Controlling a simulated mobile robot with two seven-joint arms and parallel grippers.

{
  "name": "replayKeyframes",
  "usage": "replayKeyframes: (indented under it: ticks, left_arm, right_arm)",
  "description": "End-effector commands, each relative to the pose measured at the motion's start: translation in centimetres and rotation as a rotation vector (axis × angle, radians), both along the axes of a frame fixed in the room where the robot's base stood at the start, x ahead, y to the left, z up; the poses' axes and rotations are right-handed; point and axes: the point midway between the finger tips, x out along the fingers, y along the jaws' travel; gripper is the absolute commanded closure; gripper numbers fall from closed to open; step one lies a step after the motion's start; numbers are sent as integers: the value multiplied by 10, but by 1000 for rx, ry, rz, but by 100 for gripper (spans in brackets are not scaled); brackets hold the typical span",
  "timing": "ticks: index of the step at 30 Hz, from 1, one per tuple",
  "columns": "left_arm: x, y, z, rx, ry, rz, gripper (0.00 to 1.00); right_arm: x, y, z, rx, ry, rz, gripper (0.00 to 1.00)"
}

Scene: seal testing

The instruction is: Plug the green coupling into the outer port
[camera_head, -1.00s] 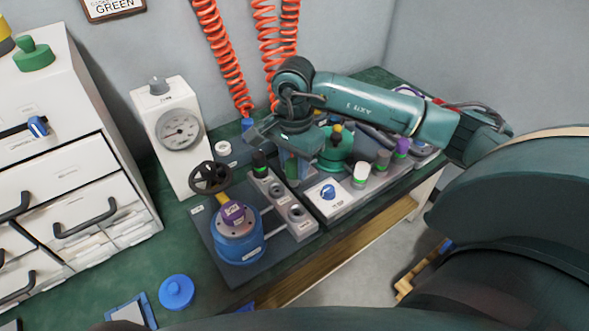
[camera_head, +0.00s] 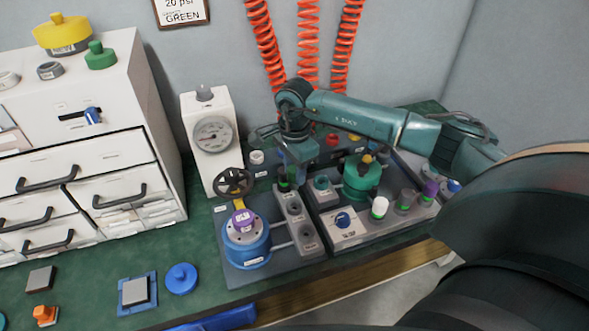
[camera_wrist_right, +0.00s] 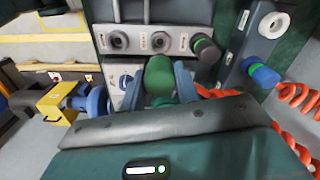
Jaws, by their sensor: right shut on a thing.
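My right gripper (camera_head: 296,168) hangs over the back end of the grey port block (camera_head: 280,194). In the right wrist view, my right gripper (camera_wrist_right: 160,85) is shut on the green coupling (camera_wrist_right: 159,76), a dark green cylinder between the two blue-grey fingers. The port block (camera_wrist_right: 140,55) lies just beyond it, with two open round ports (camera_wrist_right: 160,41) and (camera_wrist_right: 120,40). A black plug with a green band (camera_wrist_right: 205,47) occupies the place at its right. The coupling's far end and any contact with the block cannot be made out. The port labels are too small to read. My left gripper is not in view.
A blue pot (camera_head: 246,248) with a purple cap and a black handwheel (camera_head: 233,182) stand left of the block. A panel with a blue knob (camera_head: 342,220) and several capped cylinders is at right. A gauge box (camera_head: 210,135) stands behind. Red coiled hoses (camera_head: 308,40) hang at back.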

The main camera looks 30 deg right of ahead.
Motion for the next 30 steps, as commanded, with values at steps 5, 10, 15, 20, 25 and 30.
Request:
replayKeyframes:
  ticks: [5,10,15,20,25,30]
  left_arm:
    - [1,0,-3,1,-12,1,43]
    - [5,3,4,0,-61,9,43]
    - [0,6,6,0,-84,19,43]
    - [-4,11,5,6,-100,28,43]
    - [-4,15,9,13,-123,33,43]
    - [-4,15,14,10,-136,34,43]
  right_arm:
    - [0,0,-9,0,0,-1,93]
    - [0,0,-23,0,1,-1,93]
    - [0,0,-37,-1,1,-1,93]
    - [0,0,-47,0,1,-1,93]
    - [0,0,-53,0,0,-1,93]
    - [0,0,-55,0,0,-1,93]
